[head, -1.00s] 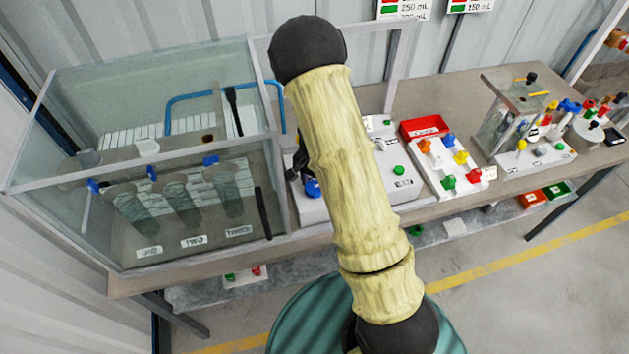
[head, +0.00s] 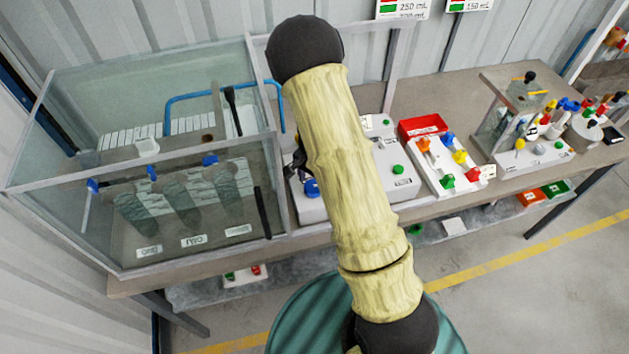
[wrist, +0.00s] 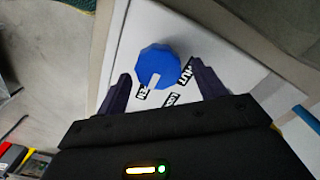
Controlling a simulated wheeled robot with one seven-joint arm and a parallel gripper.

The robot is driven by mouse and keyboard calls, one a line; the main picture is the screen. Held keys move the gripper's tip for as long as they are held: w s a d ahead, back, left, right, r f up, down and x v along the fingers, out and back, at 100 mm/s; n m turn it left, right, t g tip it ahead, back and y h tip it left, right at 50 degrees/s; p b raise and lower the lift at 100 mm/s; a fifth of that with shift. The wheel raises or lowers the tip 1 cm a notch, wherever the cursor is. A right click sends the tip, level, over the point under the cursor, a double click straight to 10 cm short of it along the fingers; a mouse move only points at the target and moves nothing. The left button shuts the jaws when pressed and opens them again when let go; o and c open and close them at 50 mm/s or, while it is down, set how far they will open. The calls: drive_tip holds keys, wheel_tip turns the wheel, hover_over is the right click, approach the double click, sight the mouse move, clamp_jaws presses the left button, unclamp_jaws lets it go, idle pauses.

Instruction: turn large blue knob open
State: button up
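The large blue knob (wrist: 157,65) is a faceted disc with a pale slot, on a white panel (wrist: 140,22) with small black-and-white labels beside it. In the head view the knob (head: 311,188) shows at the left front of the white box, partly beside my arm. My gripper (wrist: 162,76) is open, with one dark finger on each side of the knob in the wrist view. The fingers look apart from the knob, but I cannot tell the exact gap in depth. In the head view my gripper (head: 296,164) is a small dark shape mostly hidden behind my arm.
A glass tank (head: 265,125) stands close on the left of the white box (head: 400,185). To the right are a red tray (head: 423,126) and a white panel with coloured knobs (head: 458,184). My arm covers the middle of the bench.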

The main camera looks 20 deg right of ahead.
wheel_tip(320, 180, up, 17)
drive_tip(key=b, duration=0.2)
drive_tip(key=shift+r, duration=0.2)
idle(0.4)
idle(0.3)
drive_tip(key=s+n+t, duration=0.2)
drive_tip(key=s+n, duration=0.8)
drive_tip(key=s, duration=0.5)
drive_tip(key=shift+s+a+f+t, duration=0.2)
drive_tip(key=shift+s+a+t, duration=0.05)
drive_tip(key=shift+t, duration=0.05)
idle(0.4)
